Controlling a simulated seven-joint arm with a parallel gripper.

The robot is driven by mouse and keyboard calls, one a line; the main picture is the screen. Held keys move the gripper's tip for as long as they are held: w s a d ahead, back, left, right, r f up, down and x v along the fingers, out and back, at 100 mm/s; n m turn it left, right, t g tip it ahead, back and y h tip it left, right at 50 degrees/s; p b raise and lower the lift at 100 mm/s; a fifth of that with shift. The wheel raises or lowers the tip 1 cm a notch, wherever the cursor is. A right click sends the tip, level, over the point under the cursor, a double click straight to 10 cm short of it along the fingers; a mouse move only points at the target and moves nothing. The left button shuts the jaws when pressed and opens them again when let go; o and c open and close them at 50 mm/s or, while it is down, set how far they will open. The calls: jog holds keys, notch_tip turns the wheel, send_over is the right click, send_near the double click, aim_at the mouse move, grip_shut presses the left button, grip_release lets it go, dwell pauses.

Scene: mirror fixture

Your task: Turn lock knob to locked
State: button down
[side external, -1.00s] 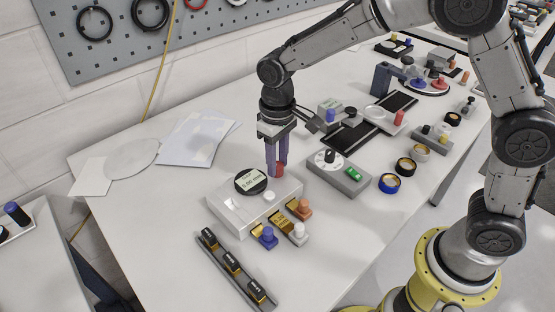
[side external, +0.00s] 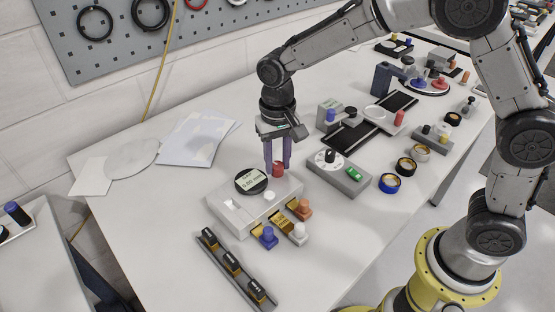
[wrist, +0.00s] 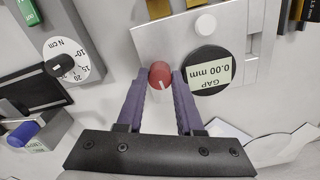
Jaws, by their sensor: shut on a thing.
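The red lock knob (side external: 278,169) sits at the back corner of the light grey mirror fixture (side external: 236,218). My gripper (side external: 277,164) points down at it, one purple finger on each side. In the wrist view the gripper (wrist: 160,84) is shut on the red knob (wrist: 160,74), and a white line on the knob's top points toward the lower part of the picture, slightly right. The round black gauge (wrist: 208,85) beside it reads "GAP 0.00 mm". I cannot make out any lock marking around the knob.
Orange, white and blue knobs (side external: 268,238) on brass mounts line the fixture's front side. A grey torque box (side external: 345,180) with a dial and green button stands close on the right. A dark rail (side external: 232,265) lies in front.

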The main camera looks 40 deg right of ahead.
jog(key=c, duration=0.5)
grip_release()
jog(key=shift+c, duration=0.2)
jog(key=shift+a, duration=0.1)
